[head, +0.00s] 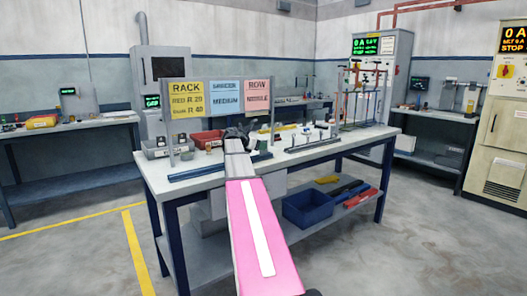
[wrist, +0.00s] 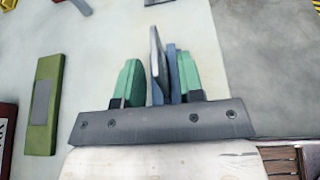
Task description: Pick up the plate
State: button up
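In the wrist view a thin light-grey upright piece (wrist: 156,62), seen nearly edge-on, stands between the green fingers of my gripper (wrist: 160,72); it looks like the plate. A darker blue-grey piece (wrist: 172,72) stands just right of it, close to the right finger. A gap shows between the left finger and the light piece, so my gripper is open around them. I cannot tell whether the right finger touches anything. In the head view my gripper (head: 241,131) is a small dark shape over the white workbench (head: 190,176), and the plate cannot be made out.
A rack sign board (head: 186,98) stands at the bench's back left, with a red bin (head: 207,139) near it. Rods stand on the right (head: 357,90). A blue bin (head: 307,209) sits on the lower shelf. A green block (wrist: 44,104) lies left in the wrist view.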

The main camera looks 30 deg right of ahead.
grip_shut()
jog(key=shift+r, duration=0.1)
notch_tip(320, 180, up, 10)
jog(key=shift+f, duration=0.1)
dwell(0.4)
dwell(0.4)
